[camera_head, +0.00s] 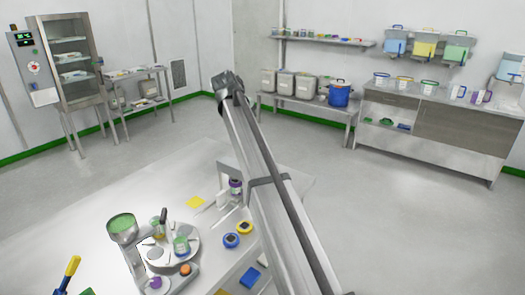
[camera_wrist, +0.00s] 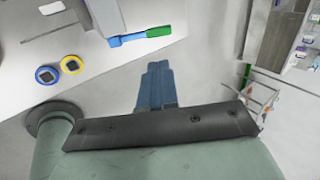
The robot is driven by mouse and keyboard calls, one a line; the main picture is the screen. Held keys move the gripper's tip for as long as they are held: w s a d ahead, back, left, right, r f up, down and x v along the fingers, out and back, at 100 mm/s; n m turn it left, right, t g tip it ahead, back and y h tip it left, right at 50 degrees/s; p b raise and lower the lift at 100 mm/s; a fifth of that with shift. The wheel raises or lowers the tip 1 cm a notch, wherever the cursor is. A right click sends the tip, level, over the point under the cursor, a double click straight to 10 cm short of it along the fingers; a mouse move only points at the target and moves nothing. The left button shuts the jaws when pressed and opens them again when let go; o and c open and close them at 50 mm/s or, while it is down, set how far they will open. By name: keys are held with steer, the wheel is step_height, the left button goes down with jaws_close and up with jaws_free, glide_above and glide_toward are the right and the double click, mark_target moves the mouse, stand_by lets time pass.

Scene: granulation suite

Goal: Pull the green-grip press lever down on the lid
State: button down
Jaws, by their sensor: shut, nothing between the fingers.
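The green grip (camera_wrist: 158,32) shows at the top of the wrist view, on a short blue shaft (camera_wrist: 122,40). The shaft runs left to a pale grey body (camera_wrist: 104,16) cut off by the top edge; whether that body is the lid I cannot tell. The lever lies roughly level across the picture. My gripper (camera_wrist: 155,68) is shut and empty. In the picture its fingertips lie just below the green grip, with a gap between. In the head view I cannot make out the lever or the gripper; my arm covers part of the table.
A blue-rimmed disc (camera_wrist: 46,75) and a yellow-rimmed disc (camera_wrist: 72,65) lie on the white table (camera_head: 130,193). A round platform (camera_head: 184,232) with small items, a green-filled funnel (camera_head: 122,227) and a yellow-grip handle (camera_head: 71,267) stand front left. Floor shows beyond the table edge.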

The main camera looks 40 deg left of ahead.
steer(key=x, duration=1.4)
steer(key=shift+w, duration=0.15)
